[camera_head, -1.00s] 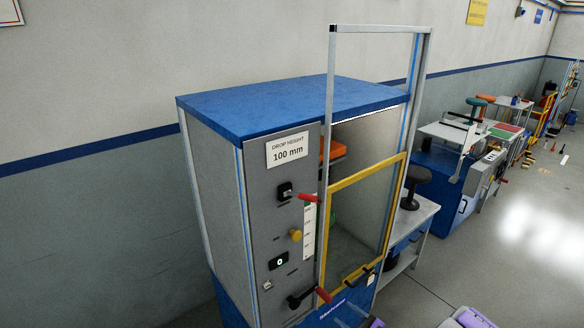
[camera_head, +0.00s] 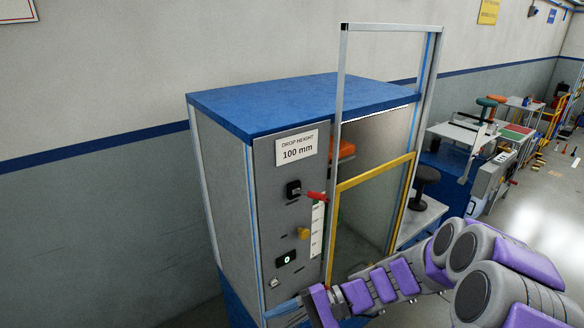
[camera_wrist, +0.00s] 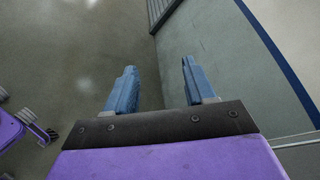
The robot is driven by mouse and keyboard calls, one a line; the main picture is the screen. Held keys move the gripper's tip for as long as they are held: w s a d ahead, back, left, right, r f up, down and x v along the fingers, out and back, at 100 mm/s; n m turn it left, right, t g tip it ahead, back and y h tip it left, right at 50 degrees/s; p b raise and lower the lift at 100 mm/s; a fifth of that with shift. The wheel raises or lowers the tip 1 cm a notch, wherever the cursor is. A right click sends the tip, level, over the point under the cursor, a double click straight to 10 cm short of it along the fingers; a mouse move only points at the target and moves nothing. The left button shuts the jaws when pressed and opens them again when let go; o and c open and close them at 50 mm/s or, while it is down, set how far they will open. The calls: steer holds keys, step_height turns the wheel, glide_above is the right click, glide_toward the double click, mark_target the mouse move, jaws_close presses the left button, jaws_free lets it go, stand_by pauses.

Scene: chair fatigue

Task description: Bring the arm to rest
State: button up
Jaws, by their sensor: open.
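My gripper (camera_wrist: 160,85) is open and empty in the wrist view, its two blue fingers apart over floor and wall. In the head view my purple and grey arm reaches in from the lower right, and my gripper (camera_head: 285,309) shows at its end, in front of the lower part of the test machine (camera_head: 225,190). I cannot tell whether the gripper touches the machine.
A black stool (camera_head: 425,180) stands on a bench to the right. Open floor (camera_head: 535,210) lies further right. A wall (camera_head: 90,215) is at left.

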steer(key=s+d+r+n+t+h, duration=0.1)
steer(key=s+d+n+h, duration=0.1)
steer(key=s+d+h, duration=0.5)
steer(key=s+d+r+n+t+h, duration=0.1)
steer(key=s+d+h, duration=0.6)
steer(key=s, duration=0.7)
steer(key=shift+s+d+r+n+h, duration=0.35)
steer(key=shift+d+r+n, duration=0.35)
steer(key=shift+d+n, duration=0.25)
